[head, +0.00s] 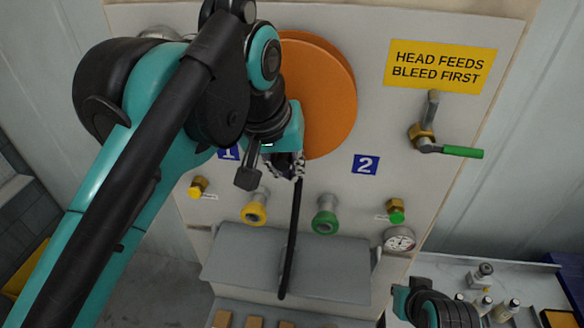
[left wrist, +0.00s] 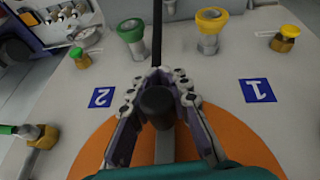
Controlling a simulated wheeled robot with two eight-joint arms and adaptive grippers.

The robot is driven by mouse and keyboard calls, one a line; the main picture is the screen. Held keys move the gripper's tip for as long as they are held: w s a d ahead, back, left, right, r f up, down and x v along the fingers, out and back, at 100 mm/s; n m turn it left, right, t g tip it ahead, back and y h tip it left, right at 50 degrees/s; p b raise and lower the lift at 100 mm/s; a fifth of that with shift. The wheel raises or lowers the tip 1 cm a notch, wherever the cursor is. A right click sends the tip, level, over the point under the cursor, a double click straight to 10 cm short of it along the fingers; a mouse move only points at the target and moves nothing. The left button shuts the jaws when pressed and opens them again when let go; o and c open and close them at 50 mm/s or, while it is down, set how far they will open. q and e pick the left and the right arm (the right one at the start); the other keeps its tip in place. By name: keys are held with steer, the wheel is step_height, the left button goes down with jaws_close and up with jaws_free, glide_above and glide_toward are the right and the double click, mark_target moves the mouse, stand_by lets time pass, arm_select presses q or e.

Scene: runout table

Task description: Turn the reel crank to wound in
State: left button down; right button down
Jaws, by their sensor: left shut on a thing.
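The orange reel (head: 325,95) is mounted on the upper part of the pale panel, partly hidden by my left arm. It also shows in the left wrist view (left wrist: 248,138). My left gripper (head: 285,165) is in front of the reel's lower part. In the left wrist view, its two fingers (left wrist: 158,95) are closed around the dark crank knob (left wrist: 157,104). A grey crank arm (left wrist: 165,148) shows behind the knob. In the head view the knob is hidden by the gripper. My right gripper (head: 405,298) is low at the right, its fingers unclear.
A black hose (head: 294,240) hangs below the reel. Yellow (head: 255,213) and green (head: 325,221) couplings stick out beneath it. A green-handled valve (head: 460,152) is at right, above a gauge (head: 399,239). A grey shelf (head: 330,268) juts out below.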

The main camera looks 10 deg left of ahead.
arm_select(q)
steer(key=shift+f, duration=0.15)
steer(key=c, duration=1.4)
jaws_free()
steer(key=v, duration=1.2)
